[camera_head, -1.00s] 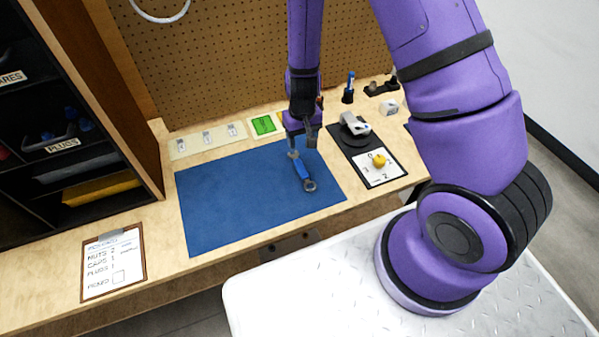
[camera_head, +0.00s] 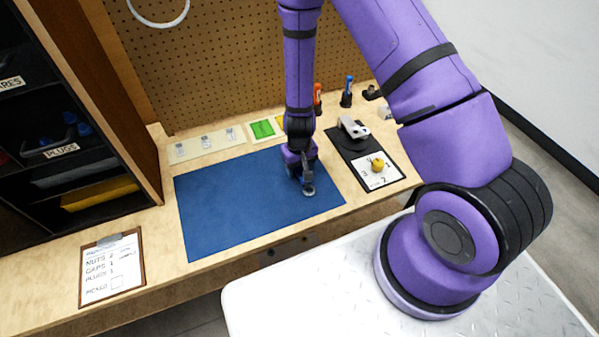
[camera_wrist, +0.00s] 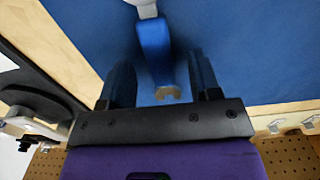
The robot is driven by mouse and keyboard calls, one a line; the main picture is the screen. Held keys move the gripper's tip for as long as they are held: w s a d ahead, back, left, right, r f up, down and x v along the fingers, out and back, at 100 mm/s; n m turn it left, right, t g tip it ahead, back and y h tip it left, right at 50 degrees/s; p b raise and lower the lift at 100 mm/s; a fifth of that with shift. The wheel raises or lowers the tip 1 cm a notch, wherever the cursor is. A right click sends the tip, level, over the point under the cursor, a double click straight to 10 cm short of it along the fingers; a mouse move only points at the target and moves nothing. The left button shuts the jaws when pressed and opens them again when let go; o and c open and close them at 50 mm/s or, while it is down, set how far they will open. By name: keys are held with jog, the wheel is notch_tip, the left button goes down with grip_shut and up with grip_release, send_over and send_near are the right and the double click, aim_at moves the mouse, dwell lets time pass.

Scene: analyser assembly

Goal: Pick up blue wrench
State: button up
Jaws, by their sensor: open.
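The blue wrench (camera_wrist: 153,42) lies on the blue mat (camera_head: 235,205). Its blue handle and open silver jaw end show between my fingers in the wrist view. Part of its other silver end is cut off at the top edge there. My gripper (camera_wrist: 162,78) is open, with one dark finger on each side of the handle; I cannot tell whether either touches it. In the head view my gripper (camera_head: 303,180) is low over the right part of the mat and hides most of the wrench. Only the ring end shows below it.
Right of the mat is a dark board with a white card and yellow knob (camera_head: 378,164). Orange and blue bottles (camera_head: 347,92) stand behind, before the pegboard. A clipboard (camera_head: 112,268) lies front left, beside a dark shelf unit. The mat's left side is clear.

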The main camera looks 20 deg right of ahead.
jog(key=shift+f, duration=0.6)
jog(key=shift+c, duration=0.2)
jog(key=c, duration=1)
jog(key=shift+r, duration=0.1)
